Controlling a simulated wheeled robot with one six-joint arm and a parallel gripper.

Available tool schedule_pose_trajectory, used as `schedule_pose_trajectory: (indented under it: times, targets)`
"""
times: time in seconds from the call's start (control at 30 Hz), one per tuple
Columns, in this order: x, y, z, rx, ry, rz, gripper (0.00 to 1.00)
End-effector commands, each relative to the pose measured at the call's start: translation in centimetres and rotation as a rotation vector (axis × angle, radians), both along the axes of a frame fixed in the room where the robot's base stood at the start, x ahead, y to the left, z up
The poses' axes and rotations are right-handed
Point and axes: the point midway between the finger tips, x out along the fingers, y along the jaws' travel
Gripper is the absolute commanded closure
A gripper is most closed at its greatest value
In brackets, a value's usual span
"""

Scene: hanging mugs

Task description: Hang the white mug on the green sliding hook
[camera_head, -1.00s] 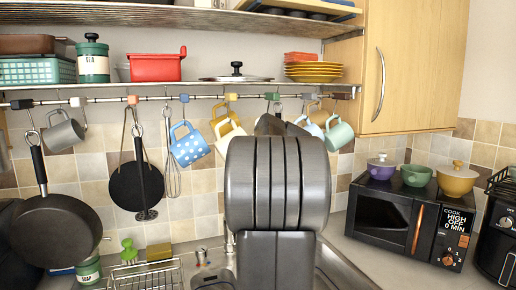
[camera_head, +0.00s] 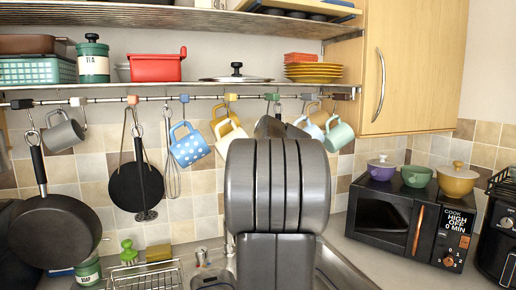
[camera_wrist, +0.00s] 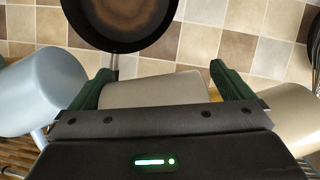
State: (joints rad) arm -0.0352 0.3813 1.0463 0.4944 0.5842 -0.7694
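A pale grey-white mug (camera_wrist: 155,88) shows in the wrist view, lying between the two green fingers of my gripper (camera_wrist: 162,80). The fingers stand wide apart, with a narrow gap seen at the mug's right side. Its handle and any contact with a hook are hidden. In the head view my arm's end hides this mug. The green sliding hook (camera_head: 271,97) sits on the rail (camera_head: 200,97) just above and behind my arm's end.
A cream-yellow mug (camera_head: 228,131) hangs left of my arm's end and a light blue mug (camera_head: 312,129) right of it. A blue dotted mug (camera_head: 190,150) and a mint mug (camera_head: 339,134) hang further out. A pan (camera_wrist: 118,18) hangs close by.

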Motion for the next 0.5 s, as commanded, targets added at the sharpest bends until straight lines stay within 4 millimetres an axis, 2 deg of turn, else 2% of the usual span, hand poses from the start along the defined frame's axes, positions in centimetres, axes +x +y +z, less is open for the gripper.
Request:
schedule_pose_trajectory:
  times: [0.27, 0.37, 0.5]
  targets:
    - [-0.2, -0.1, 0.0, -0.001, 0.002, 0.000, 0.00]
    - [-1.1, -0.4, 0.3, 0.000, 0.000, 0.000, 0.00]
    - [-3.2, -1.1, 1.1, 0.000, -0.002, -0.001, 0.00]
